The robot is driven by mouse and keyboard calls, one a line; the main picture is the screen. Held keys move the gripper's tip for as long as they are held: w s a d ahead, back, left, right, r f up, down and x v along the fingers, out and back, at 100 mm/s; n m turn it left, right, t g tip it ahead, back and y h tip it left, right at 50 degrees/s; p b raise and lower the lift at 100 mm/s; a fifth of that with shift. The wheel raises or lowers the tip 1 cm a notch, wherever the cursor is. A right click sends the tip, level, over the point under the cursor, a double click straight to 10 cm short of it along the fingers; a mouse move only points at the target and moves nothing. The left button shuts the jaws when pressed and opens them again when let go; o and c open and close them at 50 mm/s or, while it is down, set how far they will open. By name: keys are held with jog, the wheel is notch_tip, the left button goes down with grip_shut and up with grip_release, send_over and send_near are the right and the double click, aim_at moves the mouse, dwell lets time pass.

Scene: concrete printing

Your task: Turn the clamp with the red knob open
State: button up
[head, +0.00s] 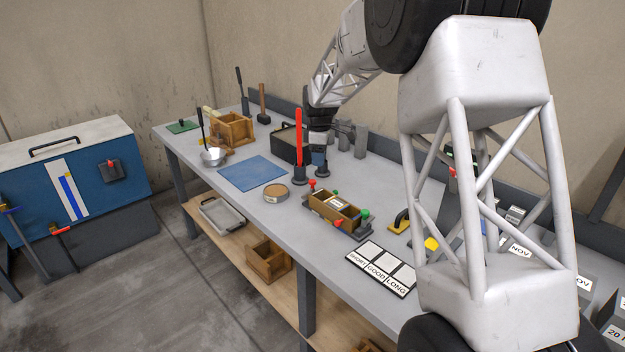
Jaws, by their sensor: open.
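A wooden mould (326,205) sits in a dark metal frame in the middle of the bench. A clamp with a red knob (312,183) stands at its far left corner. A green knob (365,213) shows at its right end, and smaller red and green spots show along its sides. Whether the red-knobbed clamp is turned open or shut is too small to tell. My gripper (319,150) points down behind the mould, beside a tall red bar, apart from the clamp. Its fingers are small and partly merge with a dark round stand below. It appears empty.
The red bar (299,138) stands upright in a dark base close to my gripper. A blue mat (252,174), a round tan-topped tin (276,192) and a label board (381,268) lie around the mould. My arm hides part of the bench's right side.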

aim_at(312, 180)
jog(key=shift+n, duration=0.6)
jog(key=w+a+f, duration=0.2)
jog(key=w+f, duration=0.1)
jog(key=shift+w+a, duration=0.1)
jog(key=shift+a, duration=0.05)
jog(key=shift+f, duration=0.15)
jog(key=shift+f, duration=3.75)
jog(key=c, duration=0.9)
